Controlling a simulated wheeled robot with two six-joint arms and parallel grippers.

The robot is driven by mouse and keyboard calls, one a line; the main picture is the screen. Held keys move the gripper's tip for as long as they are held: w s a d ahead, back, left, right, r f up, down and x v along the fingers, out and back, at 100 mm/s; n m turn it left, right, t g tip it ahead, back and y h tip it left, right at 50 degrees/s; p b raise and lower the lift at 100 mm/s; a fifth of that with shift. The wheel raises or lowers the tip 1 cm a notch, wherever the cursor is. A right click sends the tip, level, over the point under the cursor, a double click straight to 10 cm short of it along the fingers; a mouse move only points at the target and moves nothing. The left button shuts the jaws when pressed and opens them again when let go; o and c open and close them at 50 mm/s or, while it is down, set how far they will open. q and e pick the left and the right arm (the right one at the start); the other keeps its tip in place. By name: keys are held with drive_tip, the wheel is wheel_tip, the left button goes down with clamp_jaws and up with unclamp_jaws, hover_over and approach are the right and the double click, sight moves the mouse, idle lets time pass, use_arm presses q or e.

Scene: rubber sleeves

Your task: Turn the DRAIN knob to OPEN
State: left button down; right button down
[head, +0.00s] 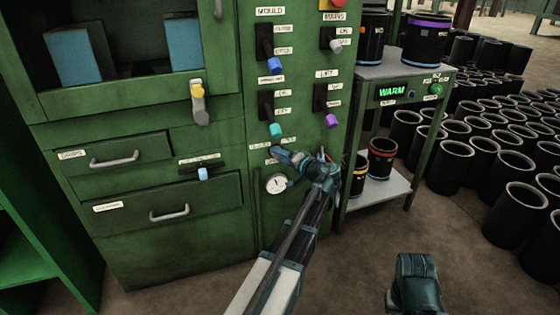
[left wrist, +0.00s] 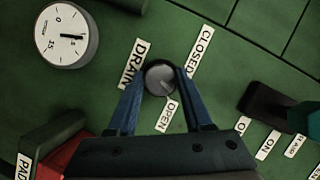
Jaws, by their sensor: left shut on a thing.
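The DRAIN knob (left wrist: 160,78) is a small round grey-black knob on the green panel in the left wrist view. The DRAIN label (left wrist: 134,64) is on its left, the CLOSED label (left wrist: 200,51) at upper right and the OPEN label (left wrist: 167,115) below. My left gripper (left wrist: 159,82) is shut on the knob, one blue finger on each side. I cannot tell for sure which label the knob points to. In the head view my left gripper (head: 287,157) is against the lower panel and hides the knob. A dark teal part of my right arm (head: 415,284) shows at the bottom; its fingers cannot be made out.
A round gauge (head: 276,184) sits beside the knob. Levers with teal (head: 275,131) and purple (head: 331,121) ends are above. A shelf stand (head: 385,72) with black sleeves is to the right; many sleeves (head: 516,212) stand on the floor beyond it.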

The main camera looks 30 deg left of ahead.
use_arm(q)
drive_tip(key=shift+f+m+y+b, duration=0.1)
drive_tip(key=shift+m+y+b, duration=0.45)
drive_tip(key=shift+m+b, duration=0.55)
drive_tip(key=shift+f+m+y+b, duration=0.1)
drive_tip(key=shift+m+y+b, duration=0.55)
drive_tip(key=shift+m, duration=0.65)
drive_tip(key=shift+r, duration=0.1)
drive_tip(key=shift+c, duration=1.6)
unclamp_jaws()
drive_tip(key=v, duration=1.4)
drive_tip(key=shift+w, duration=0.1)
